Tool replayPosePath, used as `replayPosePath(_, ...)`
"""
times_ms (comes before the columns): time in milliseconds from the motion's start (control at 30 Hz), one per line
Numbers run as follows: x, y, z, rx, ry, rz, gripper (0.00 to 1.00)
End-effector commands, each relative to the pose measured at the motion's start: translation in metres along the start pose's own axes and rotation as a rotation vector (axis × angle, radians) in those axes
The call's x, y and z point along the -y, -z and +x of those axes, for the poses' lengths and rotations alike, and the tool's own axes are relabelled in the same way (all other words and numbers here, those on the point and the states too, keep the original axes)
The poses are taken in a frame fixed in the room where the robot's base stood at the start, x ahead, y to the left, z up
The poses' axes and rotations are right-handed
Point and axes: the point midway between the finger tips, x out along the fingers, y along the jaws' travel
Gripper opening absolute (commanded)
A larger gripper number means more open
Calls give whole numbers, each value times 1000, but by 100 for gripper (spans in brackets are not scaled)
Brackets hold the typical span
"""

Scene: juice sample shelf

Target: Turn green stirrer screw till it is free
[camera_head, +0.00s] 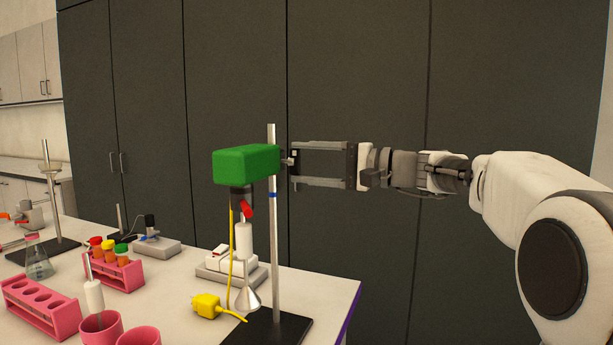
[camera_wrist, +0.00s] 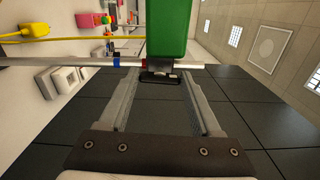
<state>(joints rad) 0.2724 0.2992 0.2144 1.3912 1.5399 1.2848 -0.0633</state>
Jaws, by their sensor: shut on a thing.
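The green stirrer (camera_head: 246,164) is a green box mounted on an upright metal rod (camera_head: 274,225) of a stand. It also shows at the top of the wrist view (camera_wrist: 168,28). Its screw (camera_head: 288,160) sticks out on the right side of the rod, small and dark; in the wrist view the screw (camera_wrist: 160,79) is a dark piece below the rod. My gripper (camera_head: 291,164) comes in level from the right, its two long fingers reaching to the screw. The screw's thread is hidden.
The stand's black base (camera_head: 265,330) sits near the table's right edge. A yellow cable and plug (camera_head: 207,306) and a white balance-like device (camera_head: 230,266) are beside it. Pink racks (camera_head: 42,308) and cups stand to the left. Space right of the stand is clear except my arm.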

Motion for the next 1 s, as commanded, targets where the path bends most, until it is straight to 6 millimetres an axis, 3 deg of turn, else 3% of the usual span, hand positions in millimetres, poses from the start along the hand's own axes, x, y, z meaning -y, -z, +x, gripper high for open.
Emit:
replayPosePath(700,3,0,0,-2,5,-75,9)
replayPosePath(733,3,0,0,-2,5,-75,70)
replayPosePath(867,2,0,0,-2,4,-73,94)
replayPosePath(1000,2,0,0,-1,2,-71,95)
